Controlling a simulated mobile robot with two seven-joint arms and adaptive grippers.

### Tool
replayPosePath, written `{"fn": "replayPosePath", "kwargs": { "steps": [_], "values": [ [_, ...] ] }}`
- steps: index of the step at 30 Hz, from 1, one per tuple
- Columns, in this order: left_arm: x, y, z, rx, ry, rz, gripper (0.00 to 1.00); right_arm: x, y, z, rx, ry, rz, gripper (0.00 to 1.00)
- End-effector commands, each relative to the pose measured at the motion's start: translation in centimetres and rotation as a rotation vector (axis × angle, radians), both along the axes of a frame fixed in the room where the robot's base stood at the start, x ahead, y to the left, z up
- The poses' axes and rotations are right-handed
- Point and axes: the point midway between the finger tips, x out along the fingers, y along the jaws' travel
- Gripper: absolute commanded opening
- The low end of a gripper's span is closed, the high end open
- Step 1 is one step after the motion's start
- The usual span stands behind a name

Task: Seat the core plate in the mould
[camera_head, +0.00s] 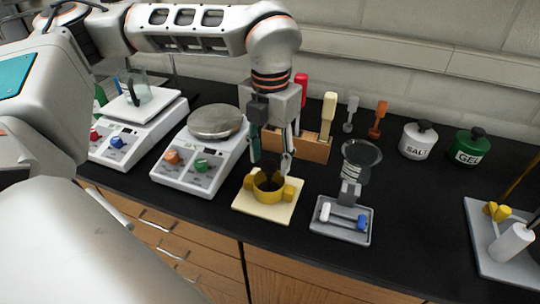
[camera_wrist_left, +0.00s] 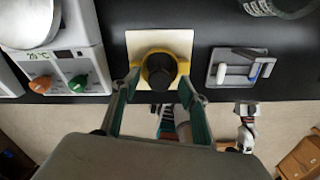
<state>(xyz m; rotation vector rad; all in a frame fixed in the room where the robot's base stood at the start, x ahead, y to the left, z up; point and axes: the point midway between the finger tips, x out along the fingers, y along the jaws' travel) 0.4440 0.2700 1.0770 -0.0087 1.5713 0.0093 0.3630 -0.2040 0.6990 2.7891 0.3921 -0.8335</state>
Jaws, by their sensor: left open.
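A yellow ring-shaped mould (camera_head: 268,190) with a block on each side stands on a cream square plate (camera_head: 247,209) near the counter's front edge. It also shows in the left wrist view (camera_wrist_left: 181,67), with a dark round piece (camera_wrist_left: 158,72) inside it. I cannot tell for certain which piece is the core plate. My left gripper (camera_head: 271,164) points down just above the mould. Its fingers are apart, and no object shows clearly held between them. In the left wrist view the fingertips (camera_wrist_left: 158,86) show on either side of the ring's near edge. My right gripper cannot be made out.
A balance with a round pan (camera_head: 216,122) is left of the mould. A grey tray (camera_head: 341,233) with small white and blue pieces and a glass funnel-like vessel (camera_head: 361,160) are right. A wooden rack (camera_head: 311,146) stands behind.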

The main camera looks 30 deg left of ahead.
Motion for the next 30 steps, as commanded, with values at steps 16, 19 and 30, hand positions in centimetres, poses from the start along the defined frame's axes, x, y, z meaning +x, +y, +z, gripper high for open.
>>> {"fn": "replayPosePath", "kwargs": {
  "steps": [16, 19, 30],
  "values": [
    [0.1, 0.0, 6.6, 0.0, -0.002, 0.0, 0.44, 0.1, 0.0, 2.3, 0.002, -0.006, -0.001, 0.4],
    [0.0, 0.0, 6.9, 0.0, -0.001, 0.0, 0.44, 0.1, 0.0, 2.3, 0.002, -0.005, 0.0, 0.4],
    [0.0, 0.0, 6.9, 0.0, -0.001, 0.0, 0.44, -0.1, 0.0, 1.8, 0.0, 0.003, 0.0, 0.4]
  ]
}}
